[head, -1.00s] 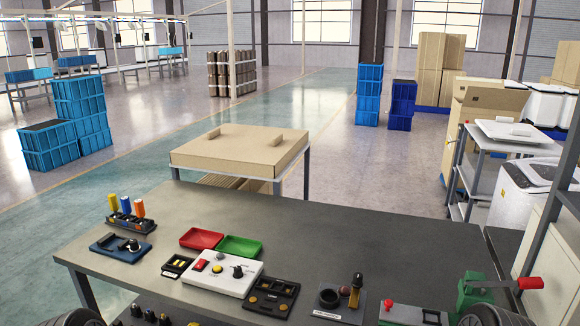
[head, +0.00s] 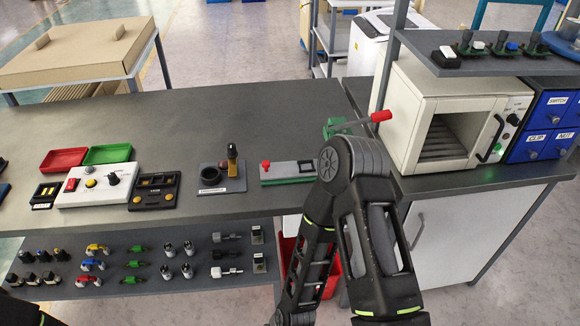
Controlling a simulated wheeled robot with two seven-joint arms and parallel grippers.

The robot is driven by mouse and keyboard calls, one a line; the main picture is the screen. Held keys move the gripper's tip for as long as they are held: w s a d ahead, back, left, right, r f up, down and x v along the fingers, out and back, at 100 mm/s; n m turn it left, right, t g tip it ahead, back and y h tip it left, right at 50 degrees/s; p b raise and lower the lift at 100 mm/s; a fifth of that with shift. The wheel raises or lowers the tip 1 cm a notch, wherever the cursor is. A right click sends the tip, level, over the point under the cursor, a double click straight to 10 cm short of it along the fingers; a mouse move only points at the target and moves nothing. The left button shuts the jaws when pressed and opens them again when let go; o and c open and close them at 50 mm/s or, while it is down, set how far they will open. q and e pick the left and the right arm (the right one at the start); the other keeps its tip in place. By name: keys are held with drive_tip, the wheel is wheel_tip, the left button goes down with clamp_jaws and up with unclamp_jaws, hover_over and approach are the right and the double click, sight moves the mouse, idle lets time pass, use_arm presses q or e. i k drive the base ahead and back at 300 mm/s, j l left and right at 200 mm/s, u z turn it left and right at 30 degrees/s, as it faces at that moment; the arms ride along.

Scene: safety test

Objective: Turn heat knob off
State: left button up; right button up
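A cream oven (head: 413,135) with a dark window and racks stands at the right end of the workbench. Its right-hand panel (head: 517,102) carries small dark controls, including a round knob (head: 513,120). The lettering beside them is too small to read, so I cannot tell the heat knob's setting. A dark handle (head: 494,140) is at the right edge of the oven's front. My black arm rises in front of the bench, left of the oven. Its gripper is out of frame. My other gripper is not in view either.
A red-handled green lever tool (head: 340,126) stands close to the oven's left side. A shelf (head: 480,62) with small parts overhangs the oven. Blue labelled drawers (head: 546,125) are at its right. The bench's middle back (head: 230,115) is clear.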

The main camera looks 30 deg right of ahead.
sight(512, 118)
drive_tip(key=k+z, duration=0.1)
drive_tip(key=z, duration=2.05)
drive_tip(key=i+l, duration=0.15)
drive_tip(key=l, duration=0.25)
drive_tip(key=i+l, duration=0.2)
drive_tip(key=l, duration=0.2)
drive_tip(key=i+l+u, duration=0.1)
drive_tip(key=l, duration=0.25)
drive_tip(key=i+l, duration=0.2)
drive_tip(key=l, duration=0.2)
drive_tip(key=i+l, duration=0.15)
drive_tip(key=l, duration=0.25)
drive_tip(key=i+l+u, duration=0.1)
drive_tip(key=l, duration=0.3)
drive_tip(key=i+l, duration=0.2)
drive_tip(key=l, duration=0.25)
drive_tip(key=i+l, duration=0.15)
drive_tip(key=l, duration=0.25)
drive_tip(key=u, duration=0.05)
